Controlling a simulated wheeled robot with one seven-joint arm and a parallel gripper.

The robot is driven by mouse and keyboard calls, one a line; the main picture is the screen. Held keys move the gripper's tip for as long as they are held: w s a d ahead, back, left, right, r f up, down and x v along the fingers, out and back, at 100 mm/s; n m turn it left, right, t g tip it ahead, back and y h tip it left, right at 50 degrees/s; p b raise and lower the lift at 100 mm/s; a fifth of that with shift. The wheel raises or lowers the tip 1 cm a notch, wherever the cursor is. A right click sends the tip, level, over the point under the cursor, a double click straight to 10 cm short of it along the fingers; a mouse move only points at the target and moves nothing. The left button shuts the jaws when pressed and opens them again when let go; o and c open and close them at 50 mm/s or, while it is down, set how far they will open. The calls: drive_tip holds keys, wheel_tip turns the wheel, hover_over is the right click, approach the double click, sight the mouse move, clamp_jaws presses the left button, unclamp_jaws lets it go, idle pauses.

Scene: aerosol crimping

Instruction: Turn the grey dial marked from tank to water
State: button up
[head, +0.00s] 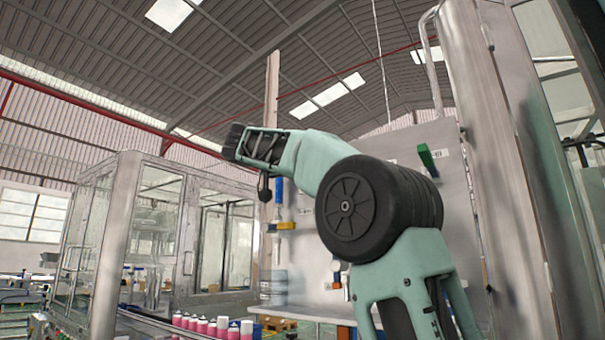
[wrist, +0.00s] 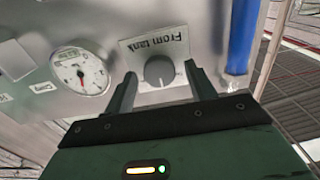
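The grey dial (wrist: 159,71) shows in the wrist view as a round knob on a pale plate (wrist: 153,47) whose label reads "From tank", seen upside down. My gripper (wrist: 160,83) is open in the wrist view, with one dark green finger on each side of the dial. The fingertips appear apart from the knob, but I cannot tell how far they are from the panel. In the head view my green arm reaches up and left, and the dial cannot be made out there.
A round white gauge (wrist: 80,72) is left of the dial on the metal panel. A blue vertical part (wrist: 242,38) is at its right. In the head view, a glass-walled machine (head: 150,225) stands left, and pink-and-white cans (head: 222,326) line up at the bottom.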

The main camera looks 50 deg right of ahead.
drive_tip(key=s+a+b, duration=0.1)
drive_tip(key=a+b, duration=0.1)
drive_tip(key=a, duration=1.5)
drive_tip(key=shift+s+a, duration=0.15)
drive_tip(key=shift+a, duration=0.05)
drive_tip(key=shift+f, duration=0.1)
